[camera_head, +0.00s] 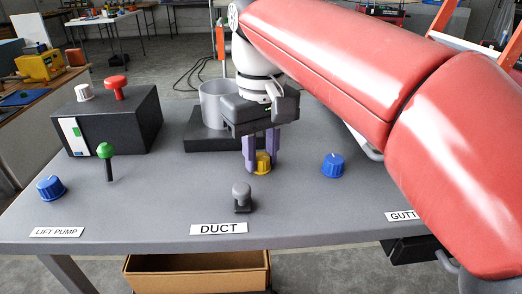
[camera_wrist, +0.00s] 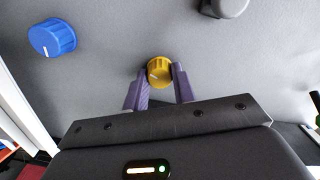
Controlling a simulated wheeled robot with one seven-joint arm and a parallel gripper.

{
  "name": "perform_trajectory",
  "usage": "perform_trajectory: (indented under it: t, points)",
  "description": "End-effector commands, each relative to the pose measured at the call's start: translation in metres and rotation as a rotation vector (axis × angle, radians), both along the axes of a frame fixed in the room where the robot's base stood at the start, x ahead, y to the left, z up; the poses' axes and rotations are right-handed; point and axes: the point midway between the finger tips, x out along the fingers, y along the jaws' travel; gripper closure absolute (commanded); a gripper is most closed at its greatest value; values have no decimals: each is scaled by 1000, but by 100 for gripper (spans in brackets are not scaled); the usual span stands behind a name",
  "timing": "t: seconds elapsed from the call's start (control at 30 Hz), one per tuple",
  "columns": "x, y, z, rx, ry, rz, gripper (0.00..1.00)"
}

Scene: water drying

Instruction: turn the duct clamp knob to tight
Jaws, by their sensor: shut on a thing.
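The yellow knob (camera_head: 263,163) stands on the grey table behind the DUCT label (camera_head: 219,229). I take it to be the duct clamp knob. My gripper (camera_head: 262,160) points down at it, with one purple finger on each side. In the wrist view the yellow knob (camera_wrist: 159,72) sits between the two fingertips (camera_wrist: 158,76), and the gripper is shut on it.
A grey-topped knob (camera_head: 241,196) stands in front of the yellow one. Blue knobs stand to the right (camera_head: 333,165) and far left (camera_head: 50,188). A green-topped lever (camera_head: 106,152) and a black box (camera_head: 110,120) are at left. A grey cylinder (camera_head: 212,103) stands behind.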

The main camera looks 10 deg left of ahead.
Motion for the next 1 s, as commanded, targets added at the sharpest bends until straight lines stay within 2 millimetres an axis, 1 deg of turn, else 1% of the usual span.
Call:
perform_trajectory:
  t: [1.0]
  points:
    - [0, -1, 1, 1, 0, -952, 96]
